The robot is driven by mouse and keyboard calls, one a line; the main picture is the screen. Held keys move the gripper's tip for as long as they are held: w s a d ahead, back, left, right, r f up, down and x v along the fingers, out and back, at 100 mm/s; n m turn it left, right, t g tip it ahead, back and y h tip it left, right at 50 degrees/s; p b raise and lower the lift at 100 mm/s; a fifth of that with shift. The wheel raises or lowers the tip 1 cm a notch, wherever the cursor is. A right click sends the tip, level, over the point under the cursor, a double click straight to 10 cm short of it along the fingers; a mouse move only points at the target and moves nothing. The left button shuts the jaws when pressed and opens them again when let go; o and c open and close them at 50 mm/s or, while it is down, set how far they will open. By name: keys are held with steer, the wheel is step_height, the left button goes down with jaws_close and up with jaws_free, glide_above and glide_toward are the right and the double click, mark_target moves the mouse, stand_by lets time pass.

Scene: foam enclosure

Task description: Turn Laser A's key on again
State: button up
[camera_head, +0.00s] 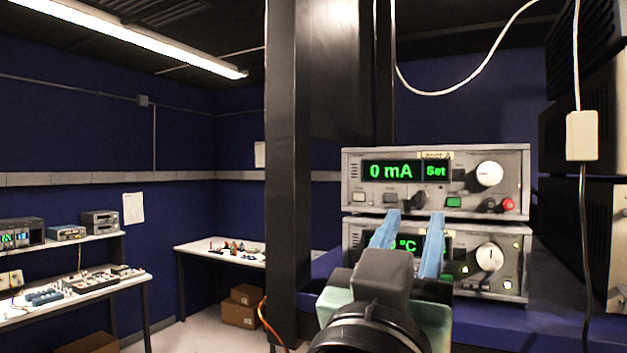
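The upper grey controller (525,180) has a green display (391,171) reading "0 mA" and a small "Set" display (436,171). The label on its top edge is too blurred to read fully. A small dark part, seemingly the key switch (419,200), sits low on its front panel; its angle is too small to tell. My gripper (415,214) is open, with two blue fingers pointing up at the panel. Their tips are left and right of the dark part and just below it. Nothing is visible between them, and I cannot tell whether they touch the panel.
A lower controller (355,240) with a "°C" display sits beneath, partly hidden by my fingers. The upper panel also has a white knob (489,174), a green button (453,202) and a red button (508,204). A white cable box (582,135) hangs at right.

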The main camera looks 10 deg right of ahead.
mark_target(419, 201)
steer(key=shift+p+x, duration=0.9)
steer(key=shift+x, duration=1.35)
steer(key=shift+w+a, duration=0.1)
steer(key=shift+c, duration=0.2)
jaws_close()
